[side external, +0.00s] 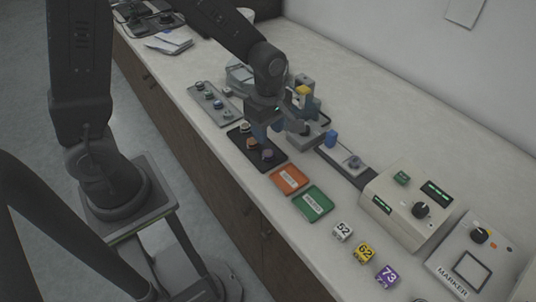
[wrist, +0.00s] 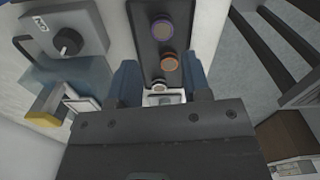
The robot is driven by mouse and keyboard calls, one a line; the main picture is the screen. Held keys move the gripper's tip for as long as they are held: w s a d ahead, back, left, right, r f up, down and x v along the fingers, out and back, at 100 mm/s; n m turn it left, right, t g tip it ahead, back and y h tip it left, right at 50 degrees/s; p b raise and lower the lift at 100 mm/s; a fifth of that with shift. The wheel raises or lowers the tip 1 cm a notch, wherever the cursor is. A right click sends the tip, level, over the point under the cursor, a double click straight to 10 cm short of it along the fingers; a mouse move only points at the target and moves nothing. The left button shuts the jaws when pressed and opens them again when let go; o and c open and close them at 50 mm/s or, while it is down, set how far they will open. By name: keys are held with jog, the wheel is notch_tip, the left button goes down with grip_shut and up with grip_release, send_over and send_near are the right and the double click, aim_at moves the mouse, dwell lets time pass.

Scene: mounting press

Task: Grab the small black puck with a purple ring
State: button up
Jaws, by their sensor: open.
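The small black puck with a purple ring (wrist: 161,27) sits on a black tray (wrist: 146,42) in the wrist view, at the tray's far end. It also shows in the side view (side external: 267,155), at the tray's near end. My gripper (wrist: 162,77) is open and empty, with its two blue fingers apart. The fingers are above the tray's other end in the wrist view, short of the purple-ringed puck. In the side view my gripper (side external: 268,132) hangs over the tray area, partly covering it.
An orange-ringed puck (wrist: 168,61) and a pale-ringed puck (wrist: 158,86) sit in line on the same tray. A press with a black knob (wrist: 67,42) stands beside the tray. Orange (side external: 290,179) and green (side external: 313,203) mats lie nearby. A grey tray (side external: 231,115) holds several pucks.

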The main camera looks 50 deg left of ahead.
aim_at(268, 153)
jog(key=shift+s+d+f, duration=0.1)
jog(key=shift+f, duration=1.7)
jog(key=shift+s+d+f, duration=0.1)
jog(key=shift+f, duration=1.65)
jog(key=shift+c, duration=0.2)
jog(key=shift+w, duration=0.1)
jog(key=c, duration=0.6)
